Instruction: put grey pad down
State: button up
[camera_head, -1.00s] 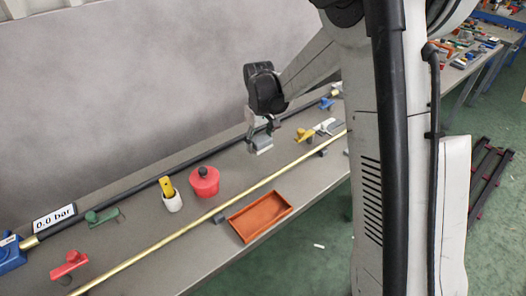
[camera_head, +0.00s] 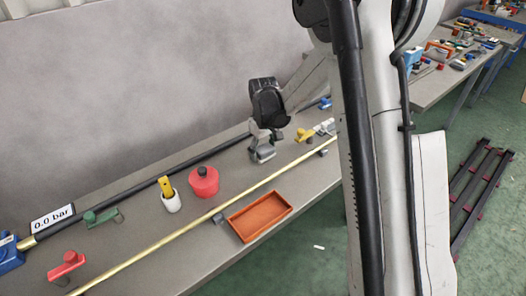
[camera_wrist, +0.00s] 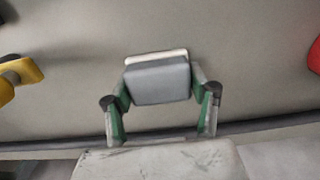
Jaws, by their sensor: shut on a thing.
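The grey pad (camera_wrist: 158,84) is a small block with a pale edge along its far side in the wrist view. My gripper (camera_wrist: 157,90) is shut on it, with one green-and-grey finger at each side. In the head view my gripper (camera_head: 262,152) is over the grey table (camera_head: 150,245), between the black pipe and the brass rod. The pad shows there only as a small grey shape (camera_head: 264,153) at the fingertips. I cannot tell whether the pad touches the table.
A red pot (camera_head: 204,182) and a white cup (camera_head: 172,201) with a yellow item stand left of my gripper. A yellow part (camera_head: 304,135) lies to the right. An orange tray (camera_head: 260,217) lies in front, beyond the brass rod (camera_head: 150,243). Bare table lies between the pot and my gripper.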

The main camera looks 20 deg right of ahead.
aim_at(263, 147)
jog(key=shift+s+f, duration=0.1)
jog(key=shift+f, duration=0.15)
jog(key=o, duration=1.5)
jog(key=shift+o, duration=0.2)
jog(key=shift+r, duration=0.1)
notch_tip(263, 147, up, 13)
jog(key=p, duration=0.2)
jog(key=s+r+m+t, duration=0.2)
jog(key=s+r+t, duration=0.1)
jog(key=s+r, duration=0.95)
jog(key=s+f+m+t, duration=0.2)
jog(key=s+t, duration=0.2)
jog(key=s, duration=1.3)
jog(key=shift+s+f, duration=0.15)
jog(key=shift+s, duration=0.1)
jog(key=shift+d, duration=0.1)
